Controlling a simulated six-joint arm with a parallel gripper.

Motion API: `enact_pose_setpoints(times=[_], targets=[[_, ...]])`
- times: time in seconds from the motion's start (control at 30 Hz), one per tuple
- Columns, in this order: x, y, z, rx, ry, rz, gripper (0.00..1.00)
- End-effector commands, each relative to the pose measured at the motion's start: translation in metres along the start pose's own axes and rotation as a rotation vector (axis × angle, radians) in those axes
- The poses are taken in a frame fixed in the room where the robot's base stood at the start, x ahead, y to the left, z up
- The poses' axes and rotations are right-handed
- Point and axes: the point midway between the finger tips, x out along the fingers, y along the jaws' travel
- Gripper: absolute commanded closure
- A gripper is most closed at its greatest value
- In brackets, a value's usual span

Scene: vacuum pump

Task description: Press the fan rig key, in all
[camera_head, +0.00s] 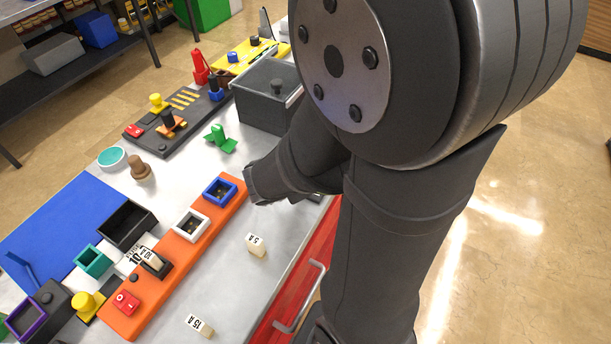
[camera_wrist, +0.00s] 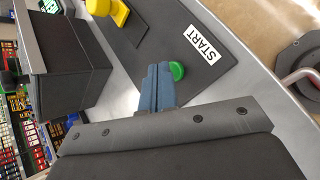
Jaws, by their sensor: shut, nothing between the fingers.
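In the wrist view, a round green button (camera_wrist: 177,70) sits on a dark panel (camera_wrist: 224,78), beside a white label reading START (camera_wrist: 203,45). No marking that reads "fan rig" shows, so I cannot tell for sure that this is the fan rig key. My gripper (camera_wrist: 155,72) has its blue-grey fingers shut together and empty. Its tips appear just left of the green button; I cannot tell whether they touch the panel. In the head view my arm hides the green button, and my gripper cannot be made out there.
A dark grey box (camera_head: 266,112) stands near my arm and also shows at the left of the wrist view (camera_wrist: 66,85). An orange strip with sockets (camera_head: 172,262) and a black board (camera_head: 190,128) lie on the table.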

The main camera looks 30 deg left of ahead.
Motion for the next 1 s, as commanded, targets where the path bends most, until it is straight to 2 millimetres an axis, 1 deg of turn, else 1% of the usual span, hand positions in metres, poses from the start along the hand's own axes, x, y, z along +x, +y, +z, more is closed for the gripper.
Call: enact_pose_setpoints(times=[1.0], targets=[[0.0049, -0.0036, -0.0036, 0.000, 0.000, 0.000, 1.00]])
